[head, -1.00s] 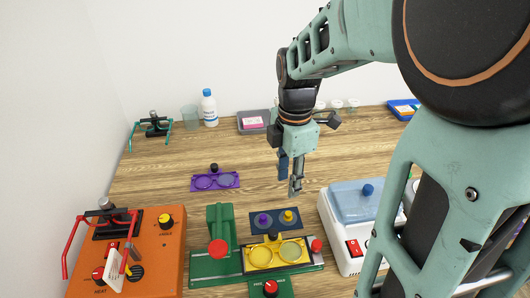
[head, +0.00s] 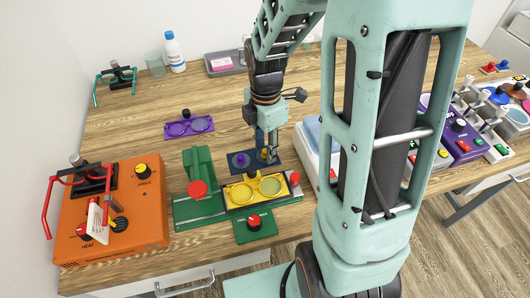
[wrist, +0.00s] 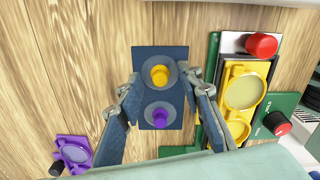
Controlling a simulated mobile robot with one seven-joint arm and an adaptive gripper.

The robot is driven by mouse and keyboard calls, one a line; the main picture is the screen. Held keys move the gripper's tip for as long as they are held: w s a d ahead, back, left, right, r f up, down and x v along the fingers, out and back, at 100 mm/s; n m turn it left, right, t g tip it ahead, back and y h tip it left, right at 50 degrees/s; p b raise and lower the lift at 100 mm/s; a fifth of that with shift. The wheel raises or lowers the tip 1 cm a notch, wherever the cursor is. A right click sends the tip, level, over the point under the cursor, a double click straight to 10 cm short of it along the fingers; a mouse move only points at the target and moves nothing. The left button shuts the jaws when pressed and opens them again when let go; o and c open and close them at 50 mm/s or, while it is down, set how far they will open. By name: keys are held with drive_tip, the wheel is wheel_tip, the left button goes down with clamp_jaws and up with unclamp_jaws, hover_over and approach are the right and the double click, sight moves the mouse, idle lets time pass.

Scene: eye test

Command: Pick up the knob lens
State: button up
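Two round grey lenses with knobs lie on a small dark blue tray (head: 254,172). One has a yellow knob (wrist: 160,74), the other a purple knob (wrist: 160,116); the purple knob also shows in the head view (head: 241,159). My gripper (head: 269,150) is pointed down over the tray at the yellow-knob end. In the wrist view my gripper (wrist: 166,90) is open, with one finger left and one right of the lenses and nothing between them in its grip. In the head view the fingers partly hide the yellow knob.
A green device (head: 198,174) with a yellow spectacle frame (head: 256,190) stands just in front of the tray. A purple spectacle frame (head: 189,127) lies to the left. An orange heater box (head: 140,216) is farther left. A white machine, partly hidden by my arm, is close on the right.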

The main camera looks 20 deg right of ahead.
drive_tip(key=c, duration=0.9)
drive_tip(key=shift+r, duration=0.1)
